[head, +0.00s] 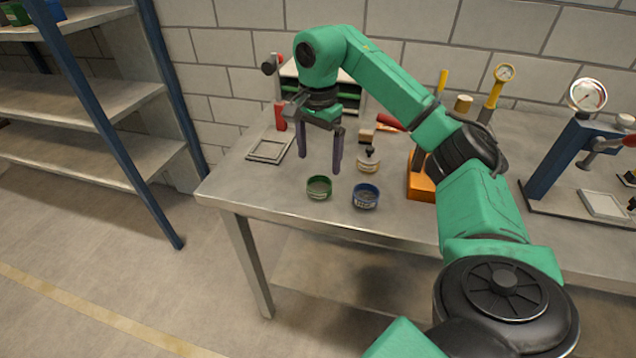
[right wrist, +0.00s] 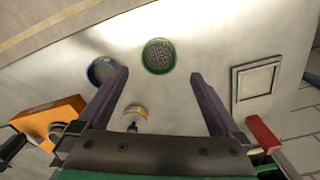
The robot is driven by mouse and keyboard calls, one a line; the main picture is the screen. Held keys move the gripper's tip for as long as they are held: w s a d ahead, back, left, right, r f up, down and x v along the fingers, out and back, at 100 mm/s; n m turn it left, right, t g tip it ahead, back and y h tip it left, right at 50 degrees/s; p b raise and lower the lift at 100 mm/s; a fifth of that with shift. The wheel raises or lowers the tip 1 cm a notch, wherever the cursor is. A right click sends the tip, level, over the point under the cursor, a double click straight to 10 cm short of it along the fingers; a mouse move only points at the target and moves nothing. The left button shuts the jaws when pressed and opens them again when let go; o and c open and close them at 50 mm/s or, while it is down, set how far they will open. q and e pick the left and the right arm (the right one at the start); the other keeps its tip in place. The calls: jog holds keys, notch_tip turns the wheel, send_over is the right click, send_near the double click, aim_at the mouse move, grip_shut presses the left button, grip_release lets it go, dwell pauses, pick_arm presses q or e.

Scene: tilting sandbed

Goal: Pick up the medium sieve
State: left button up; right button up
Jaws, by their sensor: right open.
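The green-rimmed sieve (head: 319,187) is on the left and shows a mesh in the right wrist view (right wrist: 158,56). The blue sieve (head: 365,196) is to its right, with a pale marking on its side too small to read; it also shows in the right wrist view (right wrist: 103,72), partly behind a finger. I cannot tell which is the medium one. My right gripper (head: 320,163) is open and empty above the bench, fingers pointing down, near the green sieve and apart from it. My left gripper is not in view.
An orange block (head: 421,186) with tools is to the right, and a flat square frame (head: 269,150) to the left. A gauge stand (head: 555,155) is farther right. The front left bench top is clear.

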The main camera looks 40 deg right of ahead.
aim_at(319, 189)
notch_tip(319, 189, down, 3)
jog(key=shift+w+d, duration=0.1)
jog(key=shift+w, duration=0.05)
jog(key=f, duration=0.2)
jog(key=f+p, duration=0.1)
jog(key=f, duration=0.1)
jog(key=shift+s, duration=0.3)
jog(key=shift+w+f, duration=0.1)
jog(key=shift+f, duration=0.2)
jog(key=c, duration=1.3)
jog(key=shift+r, duration=0.15)
